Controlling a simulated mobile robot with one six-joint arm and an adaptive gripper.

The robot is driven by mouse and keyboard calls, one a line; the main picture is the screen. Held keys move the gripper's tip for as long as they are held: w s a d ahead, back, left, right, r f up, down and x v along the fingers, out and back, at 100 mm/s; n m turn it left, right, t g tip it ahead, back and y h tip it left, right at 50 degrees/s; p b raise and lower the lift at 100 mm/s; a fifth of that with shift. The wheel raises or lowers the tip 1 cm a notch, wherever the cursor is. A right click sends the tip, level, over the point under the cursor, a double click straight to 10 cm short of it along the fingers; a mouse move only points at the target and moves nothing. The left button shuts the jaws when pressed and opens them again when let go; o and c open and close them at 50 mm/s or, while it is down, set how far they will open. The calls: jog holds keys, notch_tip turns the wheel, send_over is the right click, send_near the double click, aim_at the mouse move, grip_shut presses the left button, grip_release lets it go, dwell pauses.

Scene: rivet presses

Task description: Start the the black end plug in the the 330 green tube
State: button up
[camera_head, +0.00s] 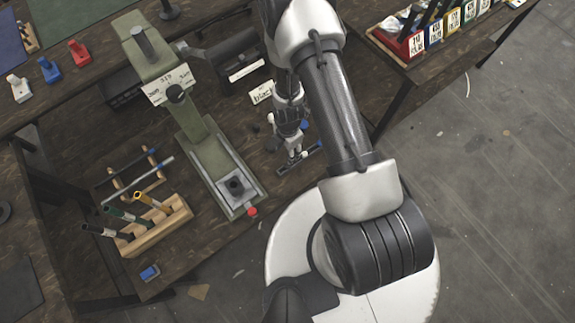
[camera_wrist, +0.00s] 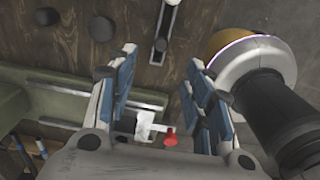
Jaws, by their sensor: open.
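My gripper (camera_head: 293,155) is over the bench, right of the green press. In the wrist view its blue-padded fingers (camera_wrist: 163,92) are wide apart with nothing between them. Two dark round pieces, which look like black end plugs (camera_wrist: 101,28), lie on the wood beyond the left finger; one dark piece (camera_head: 271,144) also shows beside my gripper in the head view. A paper label reading "black" (camera_head: 262,92) lies behind them. A green tube (camera_head: 121,214) leans in the wooden rack (camera_head: 165,226) at the front left, between a black and a yellow tube. No 330 marking is readable.
The green press (camera_head: 194,125) stands between rack and gripper, with a red knob (camera_head: 252,211) at its front. A slotted bar (camera_wrist: 168,20) with a dark knob lies near the fingers. A tube stand (camera_head: 137,180) is behind the rack. A label-fronted bin (camera_head: 410,45) stands back right.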

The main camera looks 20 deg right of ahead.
jog(key=b, duration=0.2)
send_over(288, 167)
jog(key=w, duration=0.1)
notch_tip(288, 167, down, 7)
jog(key=shift+w+d+r, duration=0.1)
jog(key=shift+d+r, duration=0.05)
jog(key=f+b, duration=0.3)
jog(key=f, duration=0.2)
jog(key=shift+s+f, duration=0.15)
jog(key=shift+s, duration=0.05)
jog(key=shift+c, duration=0.2)
jog(key=c, duration=0.8)
